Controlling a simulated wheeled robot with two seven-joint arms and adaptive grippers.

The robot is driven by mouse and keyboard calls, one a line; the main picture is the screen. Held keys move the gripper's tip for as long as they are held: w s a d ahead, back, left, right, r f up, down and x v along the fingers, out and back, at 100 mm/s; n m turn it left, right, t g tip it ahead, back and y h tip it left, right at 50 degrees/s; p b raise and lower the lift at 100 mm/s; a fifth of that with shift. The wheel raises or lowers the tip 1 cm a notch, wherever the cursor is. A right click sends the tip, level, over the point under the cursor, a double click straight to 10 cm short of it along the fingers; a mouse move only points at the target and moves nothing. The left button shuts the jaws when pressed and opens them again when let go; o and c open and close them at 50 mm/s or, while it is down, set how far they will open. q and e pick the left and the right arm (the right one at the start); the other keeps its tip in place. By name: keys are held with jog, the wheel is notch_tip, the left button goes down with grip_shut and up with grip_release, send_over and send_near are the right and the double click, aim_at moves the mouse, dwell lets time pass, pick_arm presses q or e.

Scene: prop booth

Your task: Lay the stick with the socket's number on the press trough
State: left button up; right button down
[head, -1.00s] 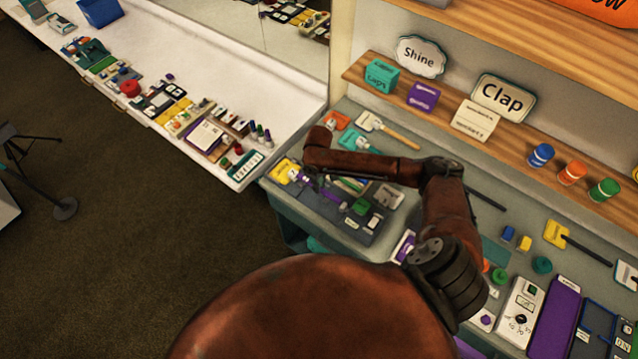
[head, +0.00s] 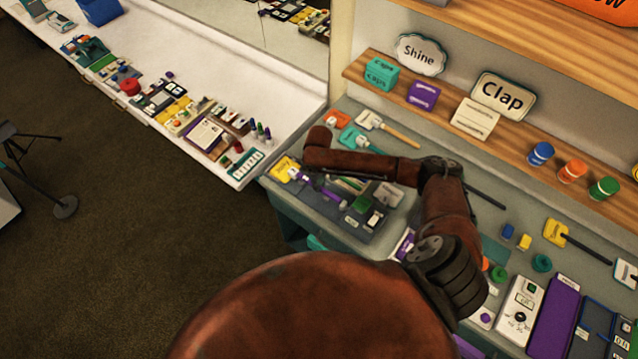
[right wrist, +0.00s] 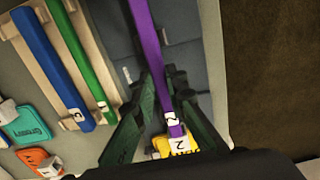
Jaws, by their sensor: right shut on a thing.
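In the right wrist view a purple stick (right wrist: 152,45) runs between the dark green fingers of my right gripper (right wrist: 168,85), which is shut on it. White labels near its lower end carry a number that looks like 2. A yellow piece (right wrist: 160,146) lies by that end; whether they touch I cannot tell. In the head view the purple stick (head: 332,195) shows below my brown right arm, beside the yellow piece (head: 286,169). The gripper itself is mostly hidden there. I cannot make out the press trough or the socket's number for certain. My left gripper is not in view.
A blue stick (right wrist: 48,62) and a green stick (right wrist: 82,58) lie on a pale wooden rack left of my gripper. Teal (right wrist: 25,123) and orange (right wrist: 40,160) tags lie nearby. The counter's right side holds a purple panel (head: 553,312) and small parts. A shelf runs behind.

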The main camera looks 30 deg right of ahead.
jog(key=shift+f+p, duration=0.35)
jog(key=shift+f, duration=0.35)
dwell(1.0)
jog(key=shift+p, duration=0.5)
dwell(0.5)
jog(key=c, duration=1.8)
grip_release()
jog(key=shift+c, duration=0.2)
jog(key=shift+c, duration=0.7)
jog(key=shift+c, duration=1)
